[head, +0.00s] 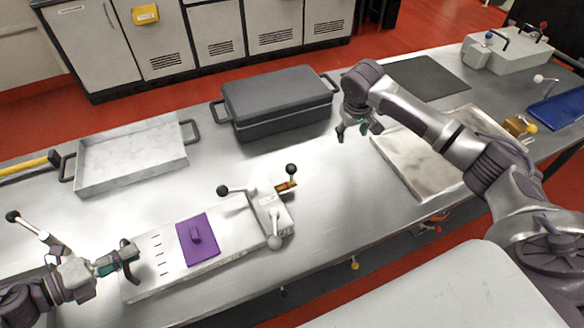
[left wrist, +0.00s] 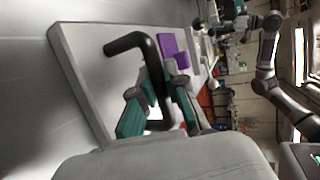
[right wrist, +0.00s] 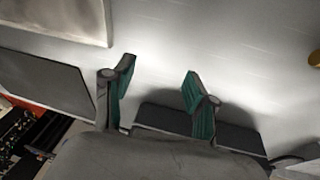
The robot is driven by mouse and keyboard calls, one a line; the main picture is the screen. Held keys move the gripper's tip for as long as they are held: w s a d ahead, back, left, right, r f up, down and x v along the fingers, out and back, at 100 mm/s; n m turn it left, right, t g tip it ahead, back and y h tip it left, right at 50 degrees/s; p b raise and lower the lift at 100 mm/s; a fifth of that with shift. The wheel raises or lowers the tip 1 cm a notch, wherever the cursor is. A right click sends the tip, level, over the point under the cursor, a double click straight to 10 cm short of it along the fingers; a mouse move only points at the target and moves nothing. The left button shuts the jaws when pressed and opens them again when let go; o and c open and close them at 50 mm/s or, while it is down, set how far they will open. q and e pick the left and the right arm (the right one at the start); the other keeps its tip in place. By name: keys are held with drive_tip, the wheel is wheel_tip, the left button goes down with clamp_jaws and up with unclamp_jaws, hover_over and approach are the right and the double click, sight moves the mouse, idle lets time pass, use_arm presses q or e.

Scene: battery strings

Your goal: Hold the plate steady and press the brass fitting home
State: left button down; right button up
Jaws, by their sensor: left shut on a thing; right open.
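The long pale plate (head: 190,268) lies on the steel bench at front left, with slots and a dark handle (head: 131,262) at its left end. My left gripper (head: 118,263) is shut on this handle; the left wrist view shows the handle (left wrist: 130,42) between its fingers. A brass fitting (head: 287,186) sits at the far side of the grey block (head: 271,212) at the plate's right end, beside a black-knobbed lever. How deeply it is seated cannot be told. My right gripper (head: 353,131) is open and empty above the bench, right of and beyond the fitting.
A purple pad (head: 198,240) with a grip lies on the plate. A dark lidded box (head: 278,100) and a metal tray (head: 130,158) stand behind. A pale board (head: 400,160) and another brass piece (head: 518,125) are at right. Bench between fitting and board is clear.

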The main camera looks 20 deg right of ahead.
drive_tip(key=s+a+r+g+y, duration=0.1)
drive_tip(key=a+r, duration=0.2)
drive_tip(key=a, duration=0.3)
drive_tip(key=a+r+y, duration=0.2)
drive_tip(key=a+r, duration=0.1)
drive_tip(key=a, duration=0.2)
drive_tip(key=g+y, duration=0.1)
approach(293, 166)
drive_tip(key=f, duration=0.3)
drive_tip(key=a+f, duration=0.1)
drive_tip(key=f, duration=0.3)
drive_tip(key=a+f, duration=0.1)
drive_tip(key=f, duration=0.3)
drive_tip(key=shift+w+f, duration=0.1)
drive_tip(key=shift+w, duration=0.1)
clamp_jaws()
